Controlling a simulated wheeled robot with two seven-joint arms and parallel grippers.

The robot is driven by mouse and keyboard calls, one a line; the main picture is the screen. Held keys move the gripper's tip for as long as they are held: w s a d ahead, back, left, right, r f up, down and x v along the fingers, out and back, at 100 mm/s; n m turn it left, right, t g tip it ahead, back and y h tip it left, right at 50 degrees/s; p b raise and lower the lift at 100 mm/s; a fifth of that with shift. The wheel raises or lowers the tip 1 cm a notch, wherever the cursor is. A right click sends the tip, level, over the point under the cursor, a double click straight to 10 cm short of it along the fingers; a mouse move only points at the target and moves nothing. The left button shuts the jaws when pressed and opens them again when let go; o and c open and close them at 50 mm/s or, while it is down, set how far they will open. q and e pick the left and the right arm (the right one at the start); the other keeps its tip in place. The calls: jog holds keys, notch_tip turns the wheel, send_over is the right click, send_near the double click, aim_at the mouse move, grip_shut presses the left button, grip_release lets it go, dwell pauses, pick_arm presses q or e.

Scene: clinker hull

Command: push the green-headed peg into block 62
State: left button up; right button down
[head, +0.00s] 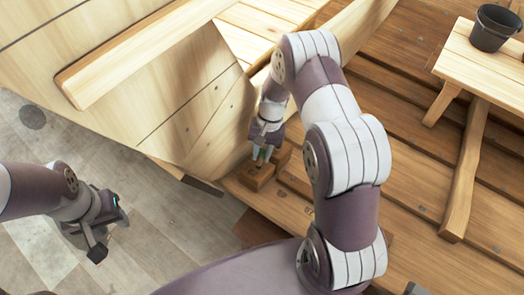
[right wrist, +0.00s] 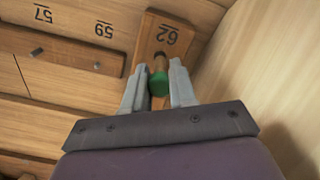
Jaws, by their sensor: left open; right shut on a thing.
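The green-headed peg (right wrist: 159,84) is between the fingers of my right gripper (right wrist: 158,88) in the right wrist view. Its brown shaft points at block 62 (right wrist: 178,30), a wooden block with its number painted in black. The shaft tip is at the block's face; I cannot tell how deep it sits in a hole. In the head view my right gripper (head: 263,150) is shut on the peg above the block (head: 256,176), with the peg small there. My left gripper (head: 100,232) is open and empty, out over the grey floor, away from the block.
A pale hull wall (right wrist: 240,60) rises close on the right. A bench (head: 485,65) carries a dark bucket (head: 492,27).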

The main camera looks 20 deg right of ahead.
jog(key=shift+s+a+f, duration=0.1)
jog(key=shift+f, duration=0.2)
jog(key=shift+b+x, duration=0.65)
jog(key=shift+x, duration=0.3)
jog(key=c, duration=1.1)
grip_release()
jog(key=shift+c, duration=0.2)
jog(key=o, duration=0.3)
jog(key=p+v, duration=0.6)
jog(key=v, duration=0.2)
jog(key=shift+r, duration=0.15)
